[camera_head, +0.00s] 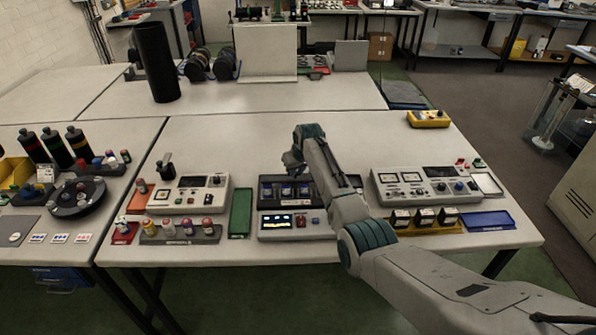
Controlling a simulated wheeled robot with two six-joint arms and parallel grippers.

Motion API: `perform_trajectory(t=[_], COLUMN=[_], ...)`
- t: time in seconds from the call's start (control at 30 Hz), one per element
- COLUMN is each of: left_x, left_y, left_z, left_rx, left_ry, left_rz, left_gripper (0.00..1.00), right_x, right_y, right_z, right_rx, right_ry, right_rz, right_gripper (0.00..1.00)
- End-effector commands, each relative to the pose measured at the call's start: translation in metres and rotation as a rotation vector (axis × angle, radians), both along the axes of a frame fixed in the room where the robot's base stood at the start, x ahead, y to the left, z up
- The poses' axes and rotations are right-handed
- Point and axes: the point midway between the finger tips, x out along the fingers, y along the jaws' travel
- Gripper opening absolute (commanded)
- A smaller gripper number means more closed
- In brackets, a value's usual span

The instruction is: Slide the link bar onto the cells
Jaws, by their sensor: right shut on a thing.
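Blue-and-silver cells (286,191) stand in a row in a black rack (317,202) at the middle of the table, behind a grey unit with a lit display (278,221). My right arm comes in from the lower right. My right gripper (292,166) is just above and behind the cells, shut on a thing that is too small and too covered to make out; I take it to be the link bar. Whether it touches the cells cannot be told. My forearm covers the right end of the rack. My left gripper is not in view.
A control panel (431,184) stands right of the rack and another (189,196) left. A green tray (240,213) lies between rack and left panel. Three dark meters (424,217) and a blue tray (487,221) are front right. The table behind is mostly clear.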

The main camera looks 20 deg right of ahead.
Motion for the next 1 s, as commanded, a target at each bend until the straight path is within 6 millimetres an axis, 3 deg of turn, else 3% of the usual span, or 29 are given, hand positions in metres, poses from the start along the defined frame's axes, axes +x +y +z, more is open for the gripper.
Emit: perform_trajectory(t=[0.03, 0.07, 0.17, 0.57, 0.77, 1.0], left_x=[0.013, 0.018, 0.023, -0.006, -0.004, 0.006], left_y=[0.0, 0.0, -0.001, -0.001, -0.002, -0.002], left_z=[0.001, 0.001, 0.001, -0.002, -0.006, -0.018], left_rx=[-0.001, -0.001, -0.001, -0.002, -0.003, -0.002], left_ry=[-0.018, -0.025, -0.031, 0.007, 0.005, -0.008], left_rz=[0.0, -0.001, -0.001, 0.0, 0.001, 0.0], left_gripper=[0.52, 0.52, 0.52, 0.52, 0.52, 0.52], right_x=[-0.002, -0.002, -0.002, -0.002, -0.011, -0.027], right_y=[0.002, 0.002, 0.002, 0.001, -0.001, -0.003], right_z=[-0.004, -0.005, -0.004, 0.002, 0.023, 0.063], right_rx=[0.004, 0.004, 0.003, 0.002, 0.001, 0.001], right_ry=[0.007, 0.007, 0.006, 0.002, -0.001, 0.0], right_rz=[0.002, 0.002, 0.002, 0.001, 0.0, 0.001], right_gripper=[0.0, 0.23, 0.43, 0.43, 0.43, 0.43])
